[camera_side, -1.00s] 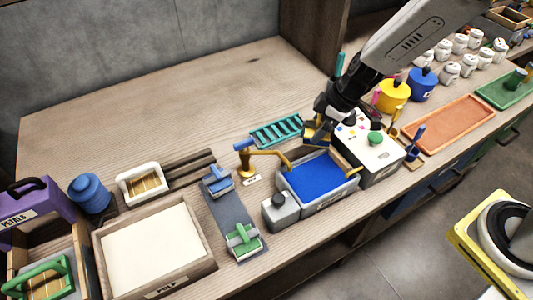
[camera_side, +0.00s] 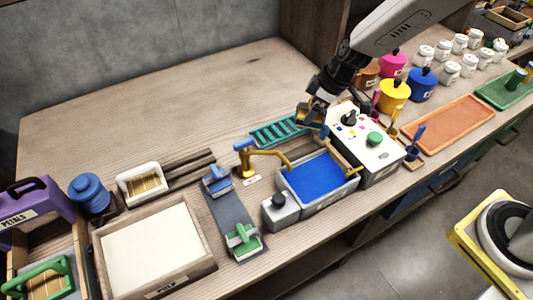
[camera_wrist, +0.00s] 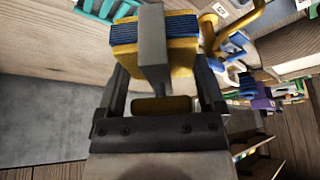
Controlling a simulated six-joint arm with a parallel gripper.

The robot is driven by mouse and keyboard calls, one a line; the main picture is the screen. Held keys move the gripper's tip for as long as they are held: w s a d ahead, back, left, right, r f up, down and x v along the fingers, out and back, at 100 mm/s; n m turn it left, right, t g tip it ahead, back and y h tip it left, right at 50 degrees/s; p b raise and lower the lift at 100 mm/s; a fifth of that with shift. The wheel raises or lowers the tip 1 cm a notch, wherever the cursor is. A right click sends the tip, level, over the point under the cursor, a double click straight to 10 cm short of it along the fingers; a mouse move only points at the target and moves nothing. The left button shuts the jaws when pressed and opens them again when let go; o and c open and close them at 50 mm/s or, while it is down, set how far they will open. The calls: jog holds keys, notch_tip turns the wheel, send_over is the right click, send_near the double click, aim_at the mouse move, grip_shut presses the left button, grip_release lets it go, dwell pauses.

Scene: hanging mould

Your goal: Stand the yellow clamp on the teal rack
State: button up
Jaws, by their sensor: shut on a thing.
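The yellow clamp (camera_side: 309,113) is in my gripper (camera_side: 319,100), in the air beside the right end of the teal rack (camera_side: 277,132). In the wrist view the clamp (camera_wrist: 181,60) shows yellow with blue ridged faces, and a grey bar crosses in front of it. The dark fingers of my gripper (camera_wrist: 163,80) stand either side of it, shut on it. The rack (camera_wrist: 98,8) shows partly at the top left of the wrist view, apart from the clamp. In the side view the rack lies on the bench, its slots looking empty.
A white control box (camera_side: 366,146) is close on the right. Coloured pots (camera_side: 394,95) stand beyond it. The bench behind the rack (camera_side: 200,95) is clear.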

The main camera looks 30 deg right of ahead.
jog(key=w+f, duration=0.2)
jog(key=w, duration=0.1)
jog(key=w+a+f, duration=0.1)
jog(key=w+f, duration=0.4)
jog(key=w, duration=0.1)
jog(key=shift+w+a+f, duration=0.15)
jog(key=shift+w+a, duration=0.15)
jog(key=shift+w, duration=0.05)
jog(key=shift+w+f, duration=0.35)
jog(key=shift+w, duration=0.05)
jog(key=shift+w+a+f, duration=0.1)
jog(key=shift+w+f, duration=0.2)
jog(key=shift+f, duration=1.55)
jog(key=shift+f, duration=0.2)
jog(key=o, duration=1.2)
jog(key=shift+c, duration=0.2)
